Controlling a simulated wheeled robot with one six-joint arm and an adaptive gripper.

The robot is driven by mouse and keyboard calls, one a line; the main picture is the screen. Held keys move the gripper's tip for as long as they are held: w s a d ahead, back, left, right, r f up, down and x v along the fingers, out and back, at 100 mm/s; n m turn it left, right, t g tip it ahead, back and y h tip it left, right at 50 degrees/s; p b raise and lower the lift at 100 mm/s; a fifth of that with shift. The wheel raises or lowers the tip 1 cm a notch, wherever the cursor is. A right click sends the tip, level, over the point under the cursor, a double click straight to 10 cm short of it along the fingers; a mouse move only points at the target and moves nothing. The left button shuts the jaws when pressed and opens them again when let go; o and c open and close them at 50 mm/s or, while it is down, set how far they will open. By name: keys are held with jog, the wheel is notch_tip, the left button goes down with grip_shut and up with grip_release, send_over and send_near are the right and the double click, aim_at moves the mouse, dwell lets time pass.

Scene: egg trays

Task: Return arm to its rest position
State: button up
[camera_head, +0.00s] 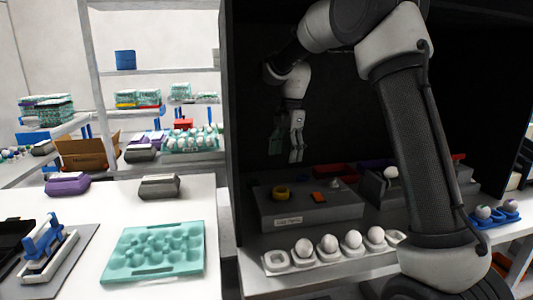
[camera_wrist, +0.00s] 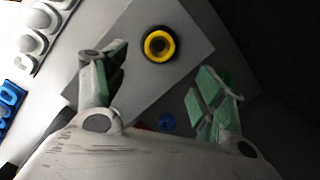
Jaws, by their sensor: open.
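My gripper (camera_head: 296,150) hangs fingers-down at the end of my arm, inside the dark cabinet, above and behind a grey box. In the wrist view, my gripper (camera_wrist: 160,92) is open, with its two green-padded fingers spread apart and nothing between them. My arm rises over the right side of the head view and hides part of the cabinet.
A white egg tray (camera_head: 275,262) with several eggs stands in front of the grey box. A blue egg holder (camera_head: 485,220) is at the right. A teal egg tray (camera_head: 155,252) lies on the left table. Shelves with egg cartons stand behind. Dark cabinet walls enclose my gripper.

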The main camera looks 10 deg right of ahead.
jog(key=s+d+r+n+t, duration=0.1)
jog(key=s+d+n, duration=0.3)
jog(key=s, duration=0.7)
jog(key=s+d+r+n+t, duration=0.2)
jog(key=s+d+n, duration=0.2)
jog(key=s, duration=0.8)
jog(key=s+d+r+n+t+h, duration=0.1)
jog(key=s+d+n, duration=0.3)
jog(key=s, duration=0.7)
jog(key=shift+s+d+r+t, duration=0.25)
jog(key=shift+s+d+t, duration=0.2)
jog(key=shift+d, duration=0.3)
